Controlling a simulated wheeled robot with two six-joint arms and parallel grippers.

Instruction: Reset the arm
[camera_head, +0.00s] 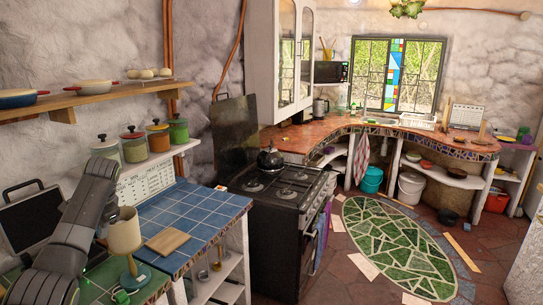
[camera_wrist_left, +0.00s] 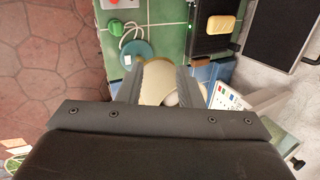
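My left arm comes in from the lower left in the head view and bends down at the wrist. Its gripper (camera_head: 108,217) is beside the cream shade of a table lamp (camera_head: 124,234), partly hidden by it. In the left wrist view the two fingers of the left gripper (camera_wrist_left: 161,66) are spread apart. The lamp's cream shade (camera_wrist_left: 157,80) shows between them, and its teal base (camera_wrist_left: 136,53) lies beyond. I cannot tell whether the fingers touch the shade. The lamp stands upright on the green tiled counter. My right gripper is not in view.
A wooden board (camera_head: 167,241) lies on the blue tiled counter (camera_head: 195,207) right of the lamp. A dark laptop-like panel (camera_head: 32,217) stands behind my arm. Several jars line the shelf above. The black stove (camera_head: 280,215) stands further right, with open floor beyond.

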